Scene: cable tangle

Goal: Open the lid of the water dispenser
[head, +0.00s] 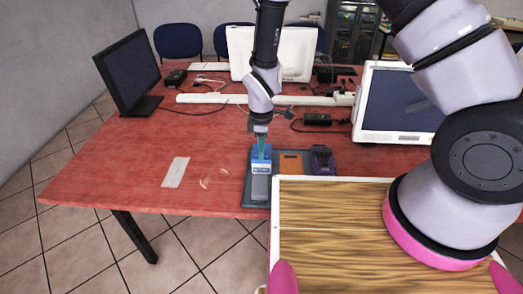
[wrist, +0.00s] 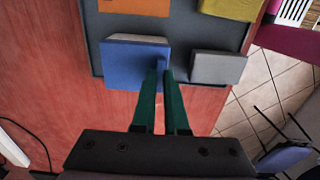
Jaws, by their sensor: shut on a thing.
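My gripper (head: 262,148) points down at the near edge of the red table, its green fingers on a blue block (head: 261,167). In the wrist view the fingertips (wrist: 161,73) close on a narrow upright blue part at the right side of the blue block (wrist: 132,66); the exact contact is partly hidden by the fingers. The block has a pale top face. A grey block (head: 260,188) lies in front of it in the head view and shows to its right in the wrist view (wrist: 218,68). I cannot clearly identify a water dispenser or lid.
A dark tray (head: 249,196) bears the blocks, an orange piece (head: 291,163) and a purple object (head: 322,160). Monitors (head: 129,73) (head: 395,107) stand left and right. Cables and a power strip (head: 228,98) lie behind. The table's left side is mostly clear.

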